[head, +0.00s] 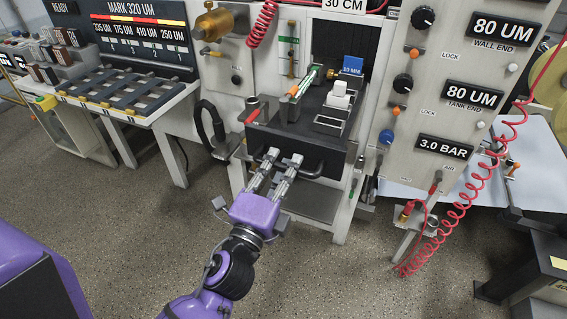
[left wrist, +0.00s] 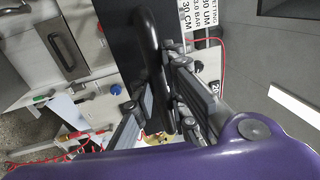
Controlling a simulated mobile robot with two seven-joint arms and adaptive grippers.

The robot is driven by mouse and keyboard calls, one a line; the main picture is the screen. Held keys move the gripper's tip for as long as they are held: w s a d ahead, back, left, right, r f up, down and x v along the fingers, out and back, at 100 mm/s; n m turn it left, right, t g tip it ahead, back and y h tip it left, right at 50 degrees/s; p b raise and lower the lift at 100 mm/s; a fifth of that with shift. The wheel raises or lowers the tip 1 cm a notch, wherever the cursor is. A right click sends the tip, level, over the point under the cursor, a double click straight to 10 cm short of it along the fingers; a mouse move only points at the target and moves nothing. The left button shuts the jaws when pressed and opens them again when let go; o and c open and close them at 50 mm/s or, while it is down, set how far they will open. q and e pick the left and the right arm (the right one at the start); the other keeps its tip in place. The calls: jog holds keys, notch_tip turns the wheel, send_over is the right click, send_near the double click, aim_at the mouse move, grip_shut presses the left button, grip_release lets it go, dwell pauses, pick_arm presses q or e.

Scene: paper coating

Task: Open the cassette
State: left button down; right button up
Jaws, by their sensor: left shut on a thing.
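The cassette (head: 264,137) is a dark box-shaped unit in the middle of the machine, with a black bar handle (head: 313,172) on its front. My left gripper (head: 283,158) reaches it from below, its fingers at the handle. In the left wrist view the handle (left wrist: 150,45) runs down between the two fingers of my left gripper (left wrist: 165,115), which is shut on it. The exact contact is partly hidden by the fingers. My right gripper is not in view.
A panel with knobs and a coiled red hose (head: 478,205) is on the right. A rack table (head: 125,95) stands on the left. The speckled floor in front is clear.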

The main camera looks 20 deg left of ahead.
pick_arm(q)
jog(key=shift+f, duration=0.1)
jog(key=c, duration=1.7)
grip_release()
jog(key=s, duration=0.2)
jog(key=s+f, duration=0.1)
jog(key=s, duration=0.4)
jog(key=shift+s+a+f, duration=0.15)
jog(key=shift+s, duration=0.05)
